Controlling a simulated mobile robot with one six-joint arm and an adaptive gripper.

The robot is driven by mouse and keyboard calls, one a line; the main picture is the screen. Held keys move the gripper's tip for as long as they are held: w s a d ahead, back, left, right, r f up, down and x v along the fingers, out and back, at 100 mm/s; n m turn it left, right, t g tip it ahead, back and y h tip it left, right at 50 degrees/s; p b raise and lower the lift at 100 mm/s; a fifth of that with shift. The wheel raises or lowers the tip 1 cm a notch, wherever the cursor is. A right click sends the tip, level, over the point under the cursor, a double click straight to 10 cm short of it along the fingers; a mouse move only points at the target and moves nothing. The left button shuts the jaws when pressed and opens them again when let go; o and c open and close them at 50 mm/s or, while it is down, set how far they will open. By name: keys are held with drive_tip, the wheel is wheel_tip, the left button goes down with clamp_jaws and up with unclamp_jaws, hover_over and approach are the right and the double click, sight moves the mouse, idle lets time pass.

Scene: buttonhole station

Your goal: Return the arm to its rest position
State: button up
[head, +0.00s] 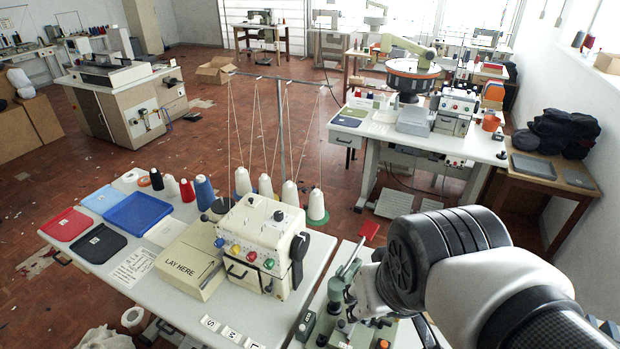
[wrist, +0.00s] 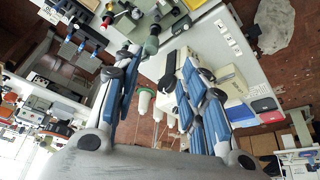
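My arm (head: 470,270) reaches in from the lower right of the head view. Its wrist end is above the small grey-green machine (head: 335,305) beside the front table. My gripper (wrist: 158,62) fills the middle of the wrist view, with two blue-padded fingers spread apart. Nothing is between the fingers; the floor and white thread cones (wrist: 145,100) show beyond the gap. In the head view the fingers are mostly hidden by the wrist, and I cannot tell their distance from the machine.
The front table (head: 100,262) carries a cream machine (head: 262,245) with coloured knobs, a "LAY HERE" box (head: 190,262), a blue tray (head: 138,215) and thread cones on a tall stand (head: 287,130). A second machine table (head: 385,133) stands behind. Open floor (head: 50,150) lies at left.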

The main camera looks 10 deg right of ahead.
drive_tip(key=shift+n+y, duration=0.3)
drive_tip(key=shift+n, duration=0.1)
drive_tip(key=s, duration=0.1)
drive_tip(key=s+a, duration=0.1)
drive_tip(key=s, duration=0.2)
drive_tip(key=shift+a+r, duration=0.3)
drive_tip(key=shift+a, duration=0.1)
wheel_tip(320, 180, down, 6)
drive_tip(key=b, duration=0.6)
drive_tip(key=shift+w, duration=0.1)
